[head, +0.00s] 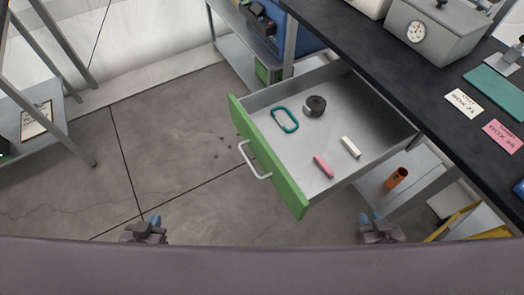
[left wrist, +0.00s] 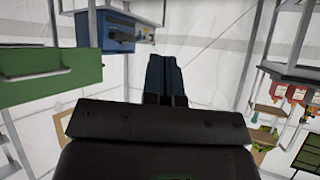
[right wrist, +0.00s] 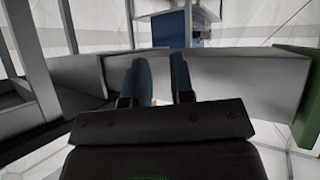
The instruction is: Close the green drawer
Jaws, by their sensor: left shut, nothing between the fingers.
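The green drawer (head: 285,180) is pulled out from under the dark bench, its green front facing left and a pale bar handle (head: 252,160) on it. Inside lie a teal ring, a dark tape roll, a pink block and a white block. My left gripper (head: 153,219) is shut and empty, lower left of the drawer and apart from it. The green front (left wrist: 45,82) is at the left of the left wrist view. My right gripper (head: 376,218) is open and empty, to the right of the green front's near end. The drawer's grey side (right wrist: 245,75) shows beyond its fingers.
The dark bench top (head: 385,70) holds a grey box with a dial, a teal mat and paper cards. An orange cylinder (head: 396,178) stands on the shelf below. A metal rack (head: 60,110) stands at the left. The floor left of the drawer is clear.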

